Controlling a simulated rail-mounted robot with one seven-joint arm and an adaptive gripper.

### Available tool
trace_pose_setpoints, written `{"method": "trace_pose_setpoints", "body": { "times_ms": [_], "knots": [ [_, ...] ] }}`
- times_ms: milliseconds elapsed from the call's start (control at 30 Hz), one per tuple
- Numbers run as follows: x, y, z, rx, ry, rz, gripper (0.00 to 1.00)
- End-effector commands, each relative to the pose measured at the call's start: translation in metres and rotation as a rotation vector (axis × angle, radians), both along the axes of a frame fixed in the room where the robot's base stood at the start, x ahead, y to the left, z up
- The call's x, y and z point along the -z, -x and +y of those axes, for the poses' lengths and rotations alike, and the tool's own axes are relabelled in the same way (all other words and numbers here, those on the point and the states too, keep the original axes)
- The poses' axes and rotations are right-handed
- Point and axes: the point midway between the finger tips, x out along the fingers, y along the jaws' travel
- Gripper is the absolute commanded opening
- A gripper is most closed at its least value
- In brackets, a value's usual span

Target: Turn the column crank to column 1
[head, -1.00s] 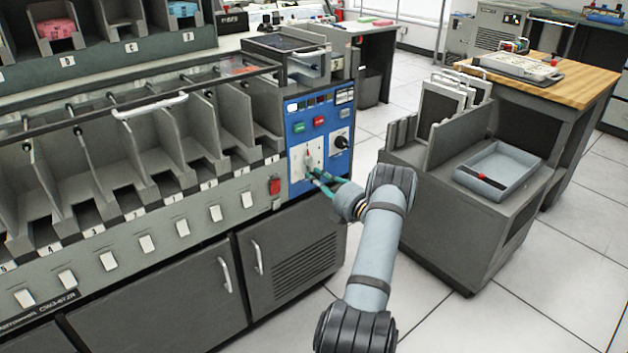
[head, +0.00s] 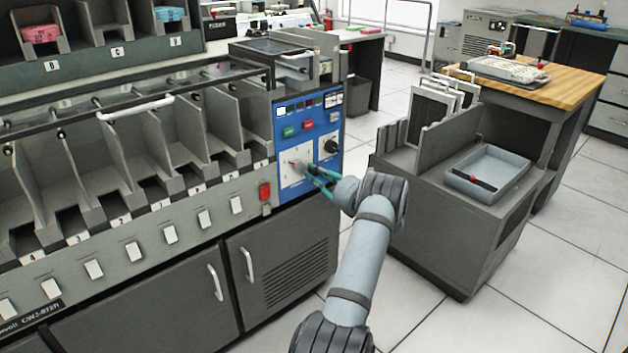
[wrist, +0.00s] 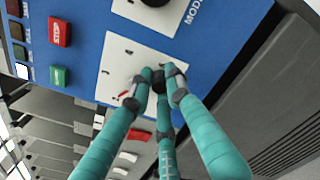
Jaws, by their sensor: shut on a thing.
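The column crank is on a white dial plate (head: 290,181) set in the blue control panel at the right end of the card machine. The plate also shows in the wrist view (wrist: 118,58), with small tick marks. A small red part (head: 294,162) shows near the plate's middle, and a red-tipped pointer shows in the wrist view (wrist: 125,95). My gripper (head: 307,166), with teal fingers, is at the right side of the plate. In the wrist view my gripper (wrist: 160,80) is closed on the crank handle, which the fingertips mostly hide. I cannot read the dial's column.
A red switch (head: 265,192) is at lower left. A grey cart with a tray (head: 490,170) stands right of my arm, with open floor between.

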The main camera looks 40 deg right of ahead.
Motion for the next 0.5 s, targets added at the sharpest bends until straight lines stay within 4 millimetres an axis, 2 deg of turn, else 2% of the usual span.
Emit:
{"method": "trace_pose_setpoints", "body": {
  "times_ms": [500],
  "knots": [
    [-0.018,0.0,-0.008,0.002,0.493,0.005,0.0]
  ]
}}
